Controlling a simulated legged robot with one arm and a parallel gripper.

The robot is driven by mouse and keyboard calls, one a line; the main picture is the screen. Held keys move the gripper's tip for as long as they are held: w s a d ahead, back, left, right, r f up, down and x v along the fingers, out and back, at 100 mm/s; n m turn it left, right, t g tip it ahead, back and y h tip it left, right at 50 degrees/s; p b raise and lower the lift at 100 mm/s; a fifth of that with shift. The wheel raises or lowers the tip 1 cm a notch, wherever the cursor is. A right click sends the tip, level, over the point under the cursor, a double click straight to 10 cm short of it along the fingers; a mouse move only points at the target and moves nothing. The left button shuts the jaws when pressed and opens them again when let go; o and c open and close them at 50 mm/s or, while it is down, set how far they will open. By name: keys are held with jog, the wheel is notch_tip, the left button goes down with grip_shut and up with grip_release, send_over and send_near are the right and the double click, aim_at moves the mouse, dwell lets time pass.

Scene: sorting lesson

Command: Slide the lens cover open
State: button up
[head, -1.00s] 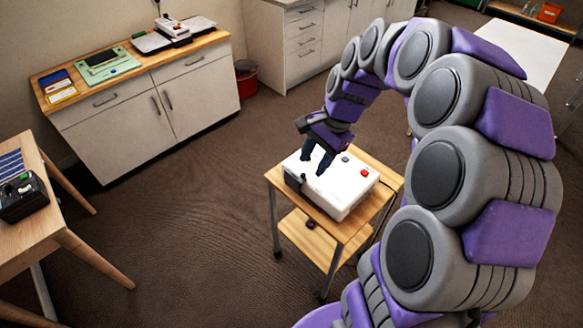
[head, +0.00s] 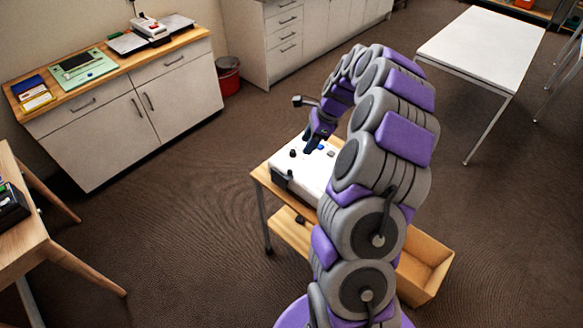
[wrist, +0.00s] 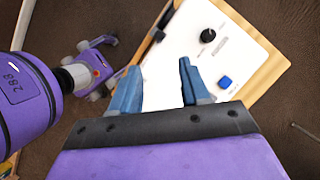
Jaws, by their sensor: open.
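The white projector-like box (head: 312,170) lies on a small wooden trolley. Its front left end has a dark part (head: 282,180), which may be the lens cover; I cannot tell whether it is open. In the wrist view the box top (wrist: 185,60) carries a black knob (wrist: 207,35) and a blue button (wrist: 225,82). My gripper (head: 312,147) is over the box top, fingers pointing down. In the wrist view my gripper (wrist: 160,85) is open, with only white surface visible between its fingers. Contact with the box cannot be told. My arm hides the box's right part.
The trolley top (head: 262,178) has little bare room around the box. An open wooden bin (head: 428,262) stands on the floor at right. A wooden table (head: 25,245) is at left, a cabinet (head: 140,115) behind, and a white table (head: 482,45) at back right. Floor between is clear.

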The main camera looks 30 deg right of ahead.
aim_at(291, 171)
jog(key=b+x, duration=0.2)
jog(key=x, duration=1.1)
jog(key=shift+f, duration=0.15)
jog(key=shift+c, duration=0.4)
grip_shut()
